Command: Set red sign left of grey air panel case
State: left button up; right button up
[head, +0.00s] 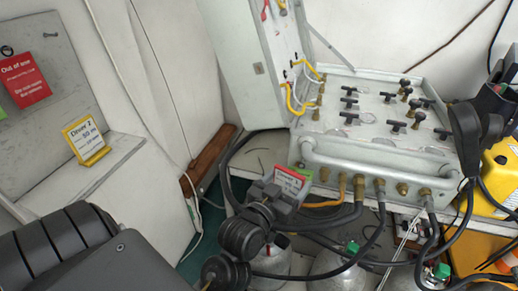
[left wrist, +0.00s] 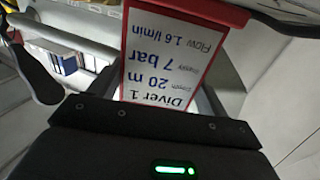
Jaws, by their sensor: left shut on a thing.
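The red sign (head: 290,180) is a red-framed card, held in front of the lower left corner of the grey air panel case (head: 310,148). In the left wrist view the sign (left wrist: 165,60) shows its white face upside down, reading Diver 1, 20 m, 7 bar. My left gripper (head: 282,194) is shut on the sign. The case stands open on a white bench, its lid (head: 238,55) raised at the left and its valve panel facing up. Whether the sign touches the case or bench is hidden.
A narrow bare strip of bench (head: 258,152) lies left of the case. Black hoses (head: 335,222) run from its front fittings, above gas cylinders (head: 335,264). A yellow Diver 2 sign (head: 84,138) stands on a shelf at left, below a red Out of use tag (head: 24,80). A yellow box (head: 497,165) stands at right.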

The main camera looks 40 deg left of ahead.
pick_arm(q)
jog(key=s+a+f+n+g+y, duration=0.1)
jog(key=s+a+n+y, duration=0.15)
jog(key=a, duration=0.55)
jog(key=s+a+f+n+y, duration=0.1)
jog(key=s+a+f+y, duration=0.15)
jog(key=a, duration=0.65)
jog(key=p+x, duration=0.1)
jog(key=x, duration=0.8)
jog(key=p+x, duration=0.2)
jog(key=x, duration=0.7)
jog(key=shift+r, duration=0.25)
jog(key=shift+s+f, duration=0.1)
jog(key=shift+f, duration=0.3)
jog(key=shift+s, duration=0.1)
pick_arm(e)
jog(key=r, duration=0.3)
jog(key=shift+s+r, duration=0.25)
jog(key=shift+s, duration=0.05)
pick_arm(q)
jog(key=shift+f, duration=0.1)
